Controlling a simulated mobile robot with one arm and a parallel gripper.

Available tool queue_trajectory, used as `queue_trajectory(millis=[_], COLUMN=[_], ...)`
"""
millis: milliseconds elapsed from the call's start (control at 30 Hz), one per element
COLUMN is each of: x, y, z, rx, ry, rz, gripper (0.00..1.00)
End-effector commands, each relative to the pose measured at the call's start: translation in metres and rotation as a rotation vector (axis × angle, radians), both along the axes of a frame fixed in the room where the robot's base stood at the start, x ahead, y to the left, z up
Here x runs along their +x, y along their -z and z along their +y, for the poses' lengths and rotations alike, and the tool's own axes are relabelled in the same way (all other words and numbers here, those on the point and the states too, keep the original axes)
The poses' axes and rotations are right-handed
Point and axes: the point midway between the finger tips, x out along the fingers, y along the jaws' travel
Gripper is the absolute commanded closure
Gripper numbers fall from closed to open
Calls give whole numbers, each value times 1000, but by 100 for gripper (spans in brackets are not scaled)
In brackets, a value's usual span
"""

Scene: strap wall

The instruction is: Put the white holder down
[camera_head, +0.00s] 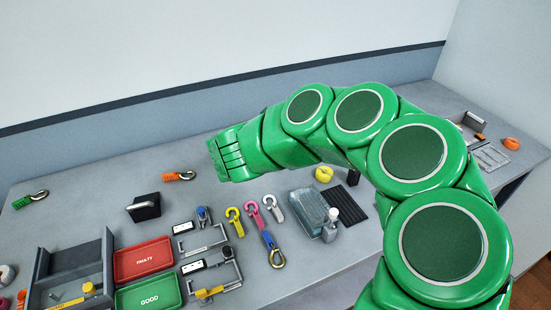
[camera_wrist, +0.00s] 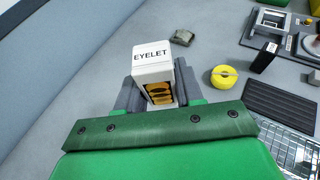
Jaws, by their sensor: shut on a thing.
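The white holder (camera_wrist: 153,62), a box lettered EYELET with yellow and black pieces in its open front, is in the wrist view. My gripper (camera_wrist: 157,90) is shut on it, with one dark finger at each side. How far the holder's underside is from the grey table (camera_wrist: 225,120) cannot be told. In the head view the green end of my arm is over the back of the table, and the holder and fingers are hidden behind it.
In the head view, orange (camera_head: 179,176) and green (camera_head: 30,199) coiled-strap hooks lie at the back left, near a black block (camera_head: 146,206). Red (camera_head: 143,260) and green (camera_head: 148,293) trays stand in front. A yellow roll (camera_wrist: 224,76) is right of my gripper in the wrist view.

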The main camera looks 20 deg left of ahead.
Motion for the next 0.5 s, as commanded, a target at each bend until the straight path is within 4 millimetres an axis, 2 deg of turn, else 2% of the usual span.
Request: queue_trajectory(millis=[133, 300, 500], x=[-8, -16, -8], y=[9, 17, 23], z=[-18, -30, -28], rx=[0, -1, -3], ry=[130, 210, 227], rz=[-2, -1, -3], gripper=[98, 98, 98])
